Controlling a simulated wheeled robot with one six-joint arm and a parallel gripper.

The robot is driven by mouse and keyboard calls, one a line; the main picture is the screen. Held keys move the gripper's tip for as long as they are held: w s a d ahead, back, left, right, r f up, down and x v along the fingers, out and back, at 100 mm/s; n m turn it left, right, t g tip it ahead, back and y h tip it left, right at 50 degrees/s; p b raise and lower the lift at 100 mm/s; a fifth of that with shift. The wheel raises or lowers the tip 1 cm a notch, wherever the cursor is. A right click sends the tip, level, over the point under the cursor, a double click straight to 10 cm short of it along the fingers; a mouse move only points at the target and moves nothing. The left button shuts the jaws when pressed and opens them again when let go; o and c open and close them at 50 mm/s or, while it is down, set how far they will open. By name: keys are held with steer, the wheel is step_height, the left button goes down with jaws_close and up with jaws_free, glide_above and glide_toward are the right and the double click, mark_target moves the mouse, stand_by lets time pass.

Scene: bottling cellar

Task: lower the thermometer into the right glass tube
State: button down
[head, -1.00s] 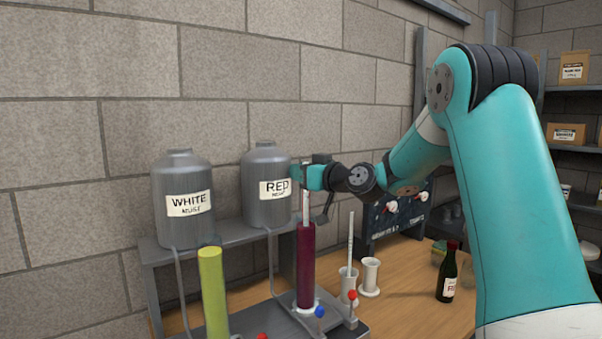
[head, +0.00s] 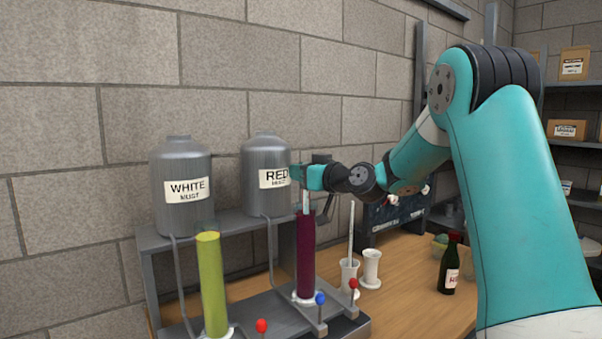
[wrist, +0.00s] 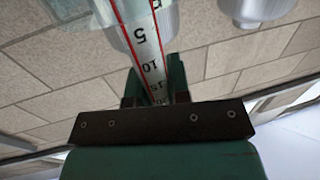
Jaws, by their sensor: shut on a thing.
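The thermometer (head: 306,201) is a thin pale upright rod. The wrist view shows its white scale with red lines and black numbers (wrist: 146,50). My gripper (head: 304,178) is shut on it, above the right glass tube (head: 306,258), which holds dark red liquid. The thermometer's visible part runs down to the tube's mouth; its lower end is hidden at or inside the tube. The left glass tube (head: 213,285) holds yellow-green liquid and stands apart.
Two grey tanks, white must (head: 182,212) and red must (head: 266,203), stand on a shelf behind the tubes. A white cup with a thin rod (head: 349,272), another white cup (head: 371,270) and a dark bottle (head: 448,268) stand to the right. Small red and blue knobs sit in front.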

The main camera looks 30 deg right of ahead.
steer(key=c, duration=1)
jaws_free()
steer(key=shift+s, duration=0.1)
steer(key=b+v, duration=0.5)
steer(key=v, duration=1.2)
steer(key=shift+b, duration=0.4)
steer(key=shift+s, duration=0.1)
